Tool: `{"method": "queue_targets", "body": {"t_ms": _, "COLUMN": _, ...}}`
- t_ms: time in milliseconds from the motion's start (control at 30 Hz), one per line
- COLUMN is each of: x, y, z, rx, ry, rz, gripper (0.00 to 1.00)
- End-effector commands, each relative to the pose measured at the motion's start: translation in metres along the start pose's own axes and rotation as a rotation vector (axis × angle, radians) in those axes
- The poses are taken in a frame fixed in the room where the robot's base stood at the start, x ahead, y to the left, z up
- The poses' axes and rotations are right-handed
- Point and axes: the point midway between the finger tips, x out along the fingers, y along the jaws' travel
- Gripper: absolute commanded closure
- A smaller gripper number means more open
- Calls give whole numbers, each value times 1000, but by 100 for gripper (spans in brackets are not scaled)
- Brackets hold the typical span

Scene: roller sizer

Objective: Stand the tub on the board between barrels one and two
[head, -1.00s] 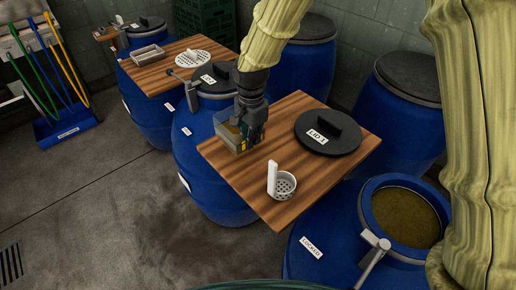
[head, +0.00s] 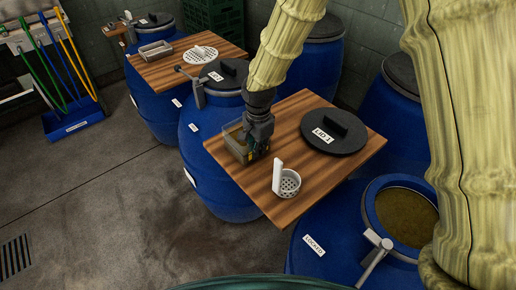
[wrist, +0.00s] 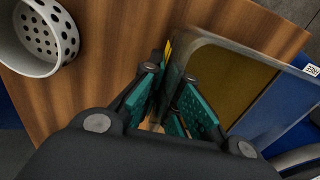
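The tub (head: 235,146) is a clear, box-shaped container with yellow-brown contents. It is at the left edge of the wooden board (head: 240,178), partly beyond that edge in the head view. My gripper (head: 254,148) is at the tub's right side. In the wrist view my teal-padded fingers (wrist: 172,120) are closed about the near wall of the tub (wrist: 187,50). Blue shows through part of the tub. I cannot tell whether its base touches the board. Barrel one and barrel two are not clearly labelled here; the board spans two blue barrels.
A black lid marked LID 1 (head: 333,132) and a white perforated cup with an upright handle (head: 287,183) lie on the board. An open barrel (head: 402,217) of brownish liquid stands at the right. Bare wood lies between tub, cup and lid.

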Motion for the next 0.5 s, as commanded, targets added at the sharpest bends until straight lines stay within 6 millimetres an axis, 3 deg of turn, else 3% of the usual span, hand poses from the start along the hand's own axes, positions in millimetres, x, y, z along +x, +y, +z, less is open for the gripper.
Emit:
{"method": "queue_targets", "body": {"t_ms": 100, "x": 2, "y": 0, "z": 0, "rx": 1, "ry": 0, "rz": 0, "gripper": 100}}
{"method": "queue_targets", "body": {"t_ms": 233, "x": 2, "y": 0, "z": 0, "rx": 1, "ry": 0, "rz": 1, "gripper": 75}}
{"method": "queue_targets", "body": {"t_ms": 500, "x": 2, "y": 0, "z": 0, "rx": 0, "ry": 0, "rz": 1, "gripper": 73}}
